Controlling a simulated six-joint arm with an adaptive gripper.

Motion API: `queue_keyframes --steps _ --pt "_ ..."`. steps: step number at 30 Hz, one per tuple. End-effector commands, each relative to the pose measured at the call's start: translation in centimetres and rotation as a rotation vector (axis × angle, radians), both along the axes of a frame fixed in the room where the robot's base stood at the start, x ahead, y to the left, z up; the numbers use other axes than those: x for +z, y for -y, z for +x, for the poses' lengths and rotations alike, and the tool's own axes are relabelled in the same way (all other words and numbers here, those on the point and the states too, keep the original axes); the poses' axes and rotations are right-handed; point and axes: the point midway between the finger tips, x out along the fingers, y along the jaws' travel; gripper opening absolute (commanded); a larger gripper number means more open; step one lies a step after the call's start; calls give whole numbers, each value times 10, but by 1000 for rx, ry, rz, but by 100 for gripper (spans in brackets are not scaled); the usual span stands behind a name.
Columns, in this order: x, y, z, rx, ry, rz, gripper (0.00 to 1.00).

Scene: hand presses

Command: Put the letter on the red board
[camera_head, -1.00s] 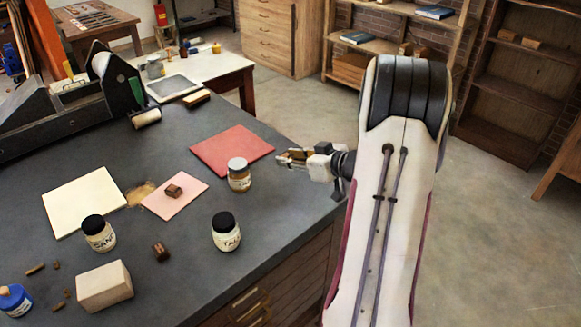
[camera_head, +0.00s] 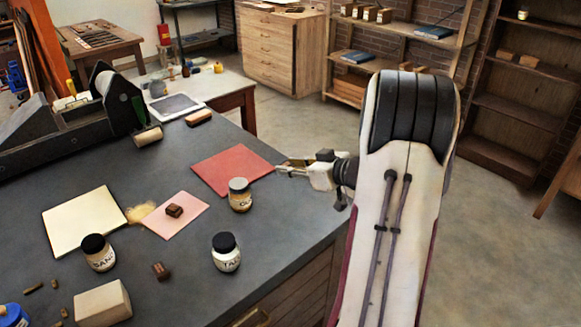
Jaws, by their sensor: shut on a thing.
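My gripper (camera_head: 284,168) is at the board's right corner in the picture, seen from the side. It is shut on a small brownish piece (camera_head: 291,163), which looks like the letter; its face is too small to read. I cannot tell how high the piece is above the bench. A brown block (camera_head: 174,211) lies on the pink board (camera_head: 188,222). Another brown block (camera_head: 161,271) lies on the bare bench.
A jar (camera_head: 240,196) stands at the red board's front edge, close to my gripper. Two black-capped jars (camera_head: 226,253) (camera_head: 98,254), a cream board (camera_head: 66,222) and a pale block (camera_head: 102,304) stand nearer the front. A press (camera_head: 75,122) with a roller is at back left.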

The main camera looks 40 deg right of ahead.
Motion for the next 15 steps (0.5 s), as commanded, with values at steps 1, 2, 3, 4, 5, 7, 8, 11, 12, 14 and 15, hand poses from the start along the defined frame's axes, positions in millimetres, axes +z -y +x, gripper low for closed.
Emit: queue_keyframes --steps 1,2,3,4,5,7,8,11,12,14,15 --pt "0 0 0 0 0 0 16" --pt "0 0 1 0 0 0 16" --pt "0 0 1 0 0 0 16" --pt "0 0 2 -1 -1 -1 16" --pt "0 0 4 -1 -1 -1 16" --pt "0 1 8 -2 -2 -2 16" --pt "0 1 11 -3 -3 -4 16" --pt "-1 1 24 -5 -5 -8 16" --pt "-1 2 31 -7 -7 -9 16" --pt "0 2 43 -12 -8 -12 16" --pt "0 2 51 -14 -10 -13 16"
